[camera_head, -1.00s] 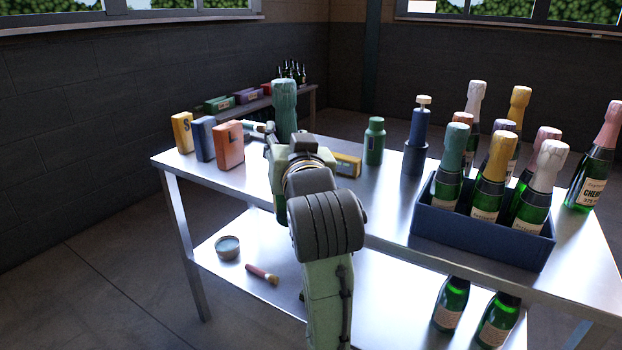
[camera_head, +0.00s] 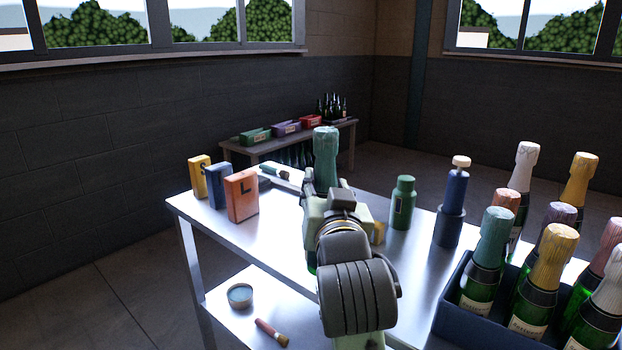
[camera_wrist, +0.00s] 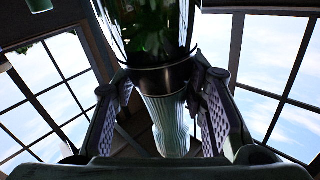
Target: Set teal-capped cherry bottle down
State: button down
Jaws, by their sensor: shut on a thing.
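My gripper (camera_head: 328,200) is shut on the teal-capped bottle, whose teal foil cap (camera_head: 326,155) stands up above the fingers in the head view. The bottle looks upright over the table's left part. My gripper and arm hide most of its body, so I cannot tell whether its base touches the tabletop. In the wrist view, the fingers (camera_wrist: 165,105) lie on either side of the bottle's neck and foil (camera_wrist: 170,128), with the green glass (camera_wrist: 155,30) beyond. The metal table (camera_head: 283,222) is below.
Boxes marked S (camera_head: 199,176) and L (camera_head: 242,197) flank a blue box (camera_head: 219,186) at left. A green bottle (camera_head: 402,203) and a blue capped device (camera_head: 452,205) stand right. A blue crate (camera_head: 452,318) holds several foiled bottles. Bare tabletop lies between L and my gripper.

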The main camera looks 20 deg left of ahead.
jog(key=p, duration=0.1)
jog(key=w+a+p, duration=0.1)
jog(key=shift+w+r+p, duration=0.25)
jog(key=shift+r+p, duration=0.15)
jog(key=w+a+f+p, duration=0.1)
jog(key=w+a+f, duration=0.4)
jog(key=w, duration=0.4)
jog(key=shift+a+p, duration=0.35)
jog(key=shift+w+f, duration=0.1)
jog(key=shift+f, duration=0.1)
jog(key=c, duration=1)
grip_release()
jog(key=shift+f, duration=0.1)
